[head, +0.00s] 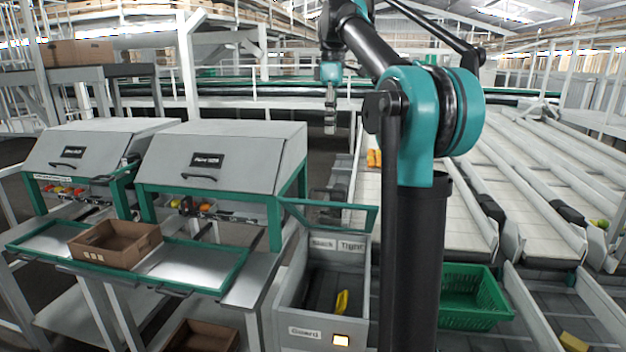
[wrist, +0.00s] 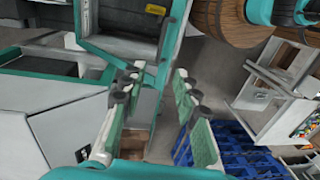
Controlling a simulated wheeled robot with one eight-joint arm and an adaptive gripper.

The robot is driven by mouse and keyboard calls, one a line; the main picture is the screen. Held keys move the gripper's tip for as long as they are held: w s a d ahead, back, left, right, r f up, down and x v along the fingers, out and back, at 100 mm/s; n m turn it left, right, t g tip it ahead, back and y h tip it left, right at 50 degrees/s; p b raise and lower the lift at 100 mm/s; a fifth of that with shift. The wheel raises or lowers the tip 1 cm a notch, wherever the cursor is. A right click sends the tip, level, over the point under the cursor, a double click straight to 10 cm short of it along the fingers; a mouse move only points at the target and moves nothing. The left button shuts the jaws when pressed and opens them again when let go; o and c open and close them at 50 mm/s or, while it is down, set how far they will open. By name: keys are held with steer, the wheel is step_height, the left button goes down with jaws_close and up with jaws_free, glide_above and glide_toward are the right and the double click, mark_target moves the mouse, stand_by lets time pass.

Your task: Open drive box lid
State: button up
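Two grey hoods with sloped fronts stand side by side at the left in the head view: a left hood (head: 100,146) and a right hood (head: 225,158). Both are closed, each with a black handle and a dark label too blurred to read. Right of them is an open-topped grey box (head: 306,334) marked "Guard", "Slack" and "Tight", with a yellow piece (head: 342,302) inside. A green-edged panel (head: 330,214) is at its top. I cannot tell which is the drive box. My gripper (head: 330,128) hangs above and behind the boxes, apart from them. In the wrist view my gripper (wrist: 158,76) is open and empty.
A brown carton (head: 118,246) sits on the green-edged tray shelf before the hoods. The wrist view shows blue pallets (wrist: 235,150) and a wooden drum (wrist: 225,18).

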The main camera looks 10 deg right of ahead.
steer(key=f, duration=0.5)
steer(key=s+f, duration=0.1)
steer(key=f, duration=0.5)
steer(key=s+f, duration=0.1)
steer(key=f, duration=0.4)
steer(key=shift+a+f, duration=0.25)
steer(key=shift+a, duration=0.05)
jaws_close()
